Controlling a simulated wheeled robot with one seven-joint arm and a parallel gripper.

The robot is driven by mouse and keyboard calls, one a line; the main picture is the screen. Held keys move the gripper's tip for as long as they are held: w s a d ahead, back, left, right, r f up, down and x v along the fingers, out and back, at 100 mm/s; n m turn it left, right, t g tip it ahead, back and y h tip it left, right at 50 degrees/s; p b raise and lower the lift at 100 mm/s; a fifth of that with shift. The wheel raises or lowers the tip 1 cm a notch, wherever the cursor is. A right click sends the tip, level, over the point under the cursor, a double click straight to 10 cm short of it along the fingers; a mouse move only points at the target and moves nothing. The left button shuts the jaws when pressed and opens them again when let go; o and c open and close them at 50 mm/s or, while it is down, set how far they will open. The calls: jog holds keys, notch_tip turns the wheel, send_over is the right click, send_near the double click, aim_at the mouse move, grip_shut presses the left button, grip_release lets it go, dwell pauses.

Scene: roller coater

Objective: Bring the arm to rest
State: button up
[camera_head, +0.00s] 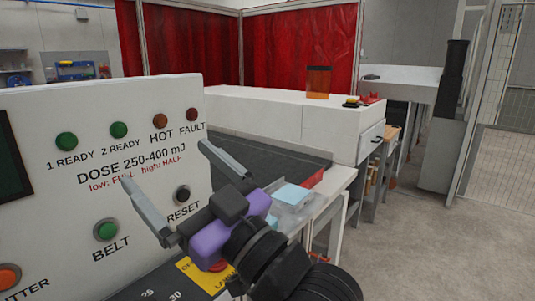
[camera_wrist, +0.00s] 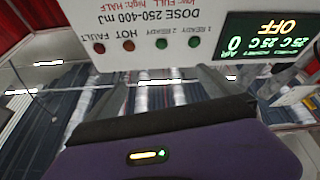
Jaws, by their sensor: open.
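My gripper (camera_head: 164,162) is open and empty, with its two fingers spread wide in front of the control panel (camera_head: 60,115). The arm reaches up from the bottom right in the head view. I cannot tell whether a fingertip touches the panel. In the wrist view the gripper (camera_wrist: 158,80) has its fingers apart, with the panel (camera_wrist: 130,27) upside down beyond them. The display (camera_wrist: 265,43) there reads OFF and 25 C.
The panel has a BELT button (camera_head: 106,231) and a RESET button (camera_head: 182,194) close to the fingers. A dark conveyor belt (camera_head: 262,157) runs behind the gripper to a long white housing (camera_head: 270,118). Red curtains (camera_head: 300,50) hang behind. Open floor (camera_head: 440,240) lies right.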

jog(key=s+d+f+m+t+h, duration=0.4)
jog(key=d+f+m+h, duration=0.45)
jog(key=d, duration=0.25)
jog(key=s+d+f+m+t+h, duration=0.5)
jog(key=d+f+m+h, duration=0.2)
jog(key=d+f, duration=0.35)
jog(key=s+d+f+n+g+h, duration=0.1)
jog(key=s+d+f+g, duration=0.1)
jog(key=s+f, duration=0.3)
jog(key=s+d+f+g, duration=0.3)
jog(key=s+d+f, duration=0.2)
jog(key=s, duration=0.7)
jog(key=s+d+f+n+g+h, duration=0.1)
jog(key=s+d+f+g, duration=0.2)
jog(key=s+f, duration=0.4)
jog(key=s+d, duration=0.1)
jog(key=s, duration=0.1)
jog(key=shift+s+n+h, duration=0.3)
jog(key=shift+n+h, duration=0.05)
